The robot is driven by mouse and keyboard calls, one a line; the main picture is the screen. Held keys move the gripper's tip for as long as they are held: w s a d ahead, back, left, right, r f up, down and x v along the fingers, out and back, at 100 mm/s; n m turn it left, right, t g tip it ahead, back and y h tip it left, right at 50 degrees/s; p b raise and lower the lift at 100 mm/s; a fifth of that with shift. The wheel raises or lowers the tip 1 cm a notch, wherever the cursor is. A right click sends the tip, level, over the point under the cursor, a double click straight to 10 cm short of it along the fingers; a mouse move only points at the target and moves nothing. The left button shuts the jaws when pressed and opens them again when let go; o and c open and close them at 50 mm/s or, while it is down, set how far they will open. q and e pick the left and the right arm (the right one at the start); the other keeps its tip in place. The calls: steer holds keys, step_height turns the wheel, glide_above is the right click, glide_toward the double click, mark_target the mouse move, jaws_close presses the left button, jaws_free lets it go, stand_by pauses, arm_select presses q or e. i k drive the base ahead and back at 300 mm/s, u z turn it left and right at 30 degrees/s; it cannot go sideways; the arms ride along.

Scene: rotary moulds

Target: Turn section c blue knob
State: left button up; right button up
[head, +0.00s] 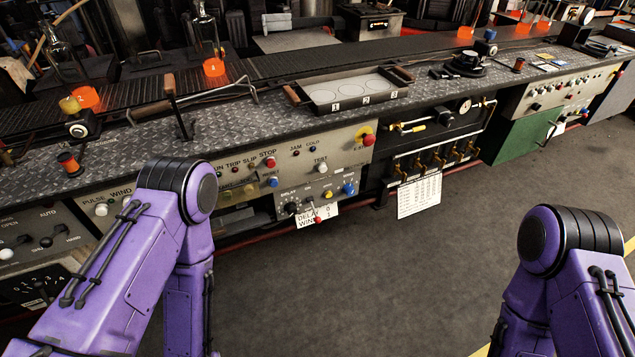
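A blue knob (348,188) sits at the right end of the lower control panel (335,201) on the bench front. Another blue knob or button (272,181) sits to its left, below the red STOP button (269,163). I cannot read a "section c" marking, so I cannot tell which blue control belongs to that section. My purple left arm stands in front of the bench at left, and my purple right arm is at the lower right. Neither gripper is in view.
A yellow knob (327,194), a white TEST button (320,168) and a red-capped lever (317,219) are close to the blue controls. A paper tag (317,215) hangs below. A numbered tray (351,90) stands on the bench top. The floor (400,270) between my arms is clear.

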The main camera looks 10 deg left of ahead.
mark_target(348, 189)
steer(key=u, duration=0.1)
steer(key=k, duration=0.4)
steer(key=z, duration=1.3)
steer(key=i, duration=1)
steer(key=u, duration=0.7)
